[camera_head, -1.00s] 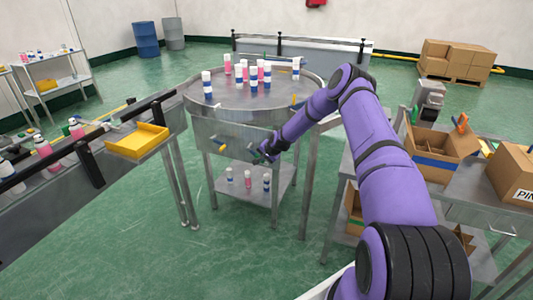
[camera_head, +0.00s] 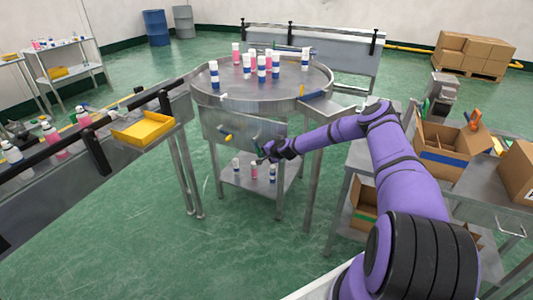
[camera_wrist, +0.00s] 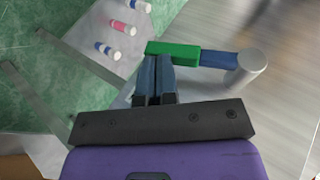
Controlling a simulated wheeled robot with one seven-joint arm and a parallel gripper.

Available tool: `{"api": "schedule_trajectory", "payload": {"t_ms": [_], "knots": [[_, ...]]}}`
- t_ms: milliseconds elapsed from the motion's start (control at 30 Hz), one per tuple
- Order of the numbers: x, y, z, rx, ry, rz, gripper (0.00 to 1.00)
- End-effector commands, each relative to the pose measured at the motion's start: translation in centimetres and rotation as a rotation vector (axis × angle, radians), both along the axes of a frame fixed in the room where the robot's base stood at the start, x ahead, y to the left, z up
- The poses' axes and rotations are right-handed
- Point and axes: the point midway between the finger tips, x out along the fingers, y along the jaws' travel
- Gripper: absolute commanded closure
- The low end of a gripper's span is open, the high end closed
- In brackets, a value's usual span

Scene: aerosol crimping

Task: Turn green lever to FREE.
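The green lever (camera_wrist: 172,49) shows in the wrist view as a green grip on a blue bar, joined to a grey round pivot (camera_wrist: 252,62). In the head view the lever (camera_head: 257,140) is small on the front panel of the round metal table (camera_head: 213,122). My gripper (camera_wrist: 155,62) has its two dark fingers close together, with no object visible between them. Its tips are right beside the green grip; whether they touch it I cannot tell. In the head view my gripper (camera_head: 264,154) is just below the lever. No FREE marking is legible.
A yellow tray (camera_head: 142,130) and conveyor are at left; a cart with open boxes (camera_head: 445,150) is at right. Floor in front is clear.

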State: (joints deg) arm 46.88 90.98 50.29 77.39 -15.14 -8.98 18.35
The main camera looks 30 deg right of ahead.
Motion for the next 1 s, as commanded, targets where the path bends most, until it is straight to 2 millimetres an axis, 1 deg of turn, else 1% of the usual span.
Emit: {"api": "schedule_trajectory", "payload": {"t_ms": [100,400,1000], "knots": [[0.5,0.5,-0.6,0.0,0.001,0.002,1.0],[1.4,1.2,-1.4,-0.001,0.001,0.001,1.0],[1.8,1.5,-1.6,0.0,0.001,0.001,1.0]]}}
